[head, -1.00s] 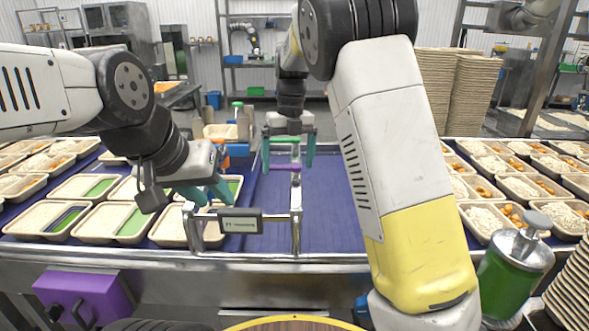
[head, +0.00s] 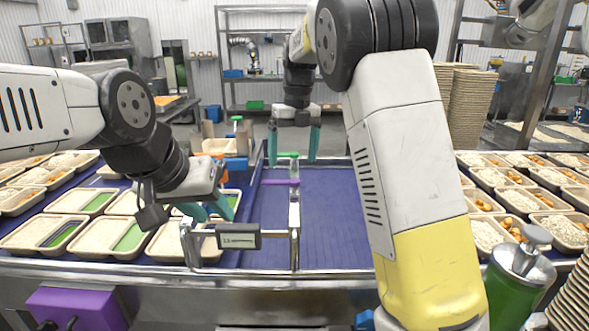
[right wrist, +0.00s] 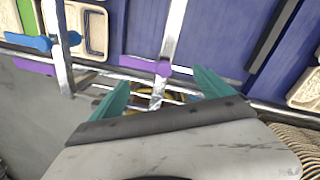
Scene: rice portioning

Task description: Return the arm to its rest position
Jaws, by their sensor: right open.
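My right gripper (head: 294,146) is open and empty, fingers pointing down, raised over the far side of the blue conveyor in the head view. Its two teal fingers also show spread apart in the right wrist view (right wrist: 162,95), with metal rails and a purple clamp (right wrist: 145,65) beyond them. My left gripper (head: 208,208) is low over the trays on the left, behind a metal frame with a small display (head: 238,237). Its teal fingers look apart, and I see nothing held between them.
Trays with green inserts (head: 98,203) line the left of the conveyor (head: 330,235). Trays of rice and orange food (head: 522,195) line the right. A green pump canister (head: 515,285) and stacked trays stand at the front right. The conveyor's middle is clear.

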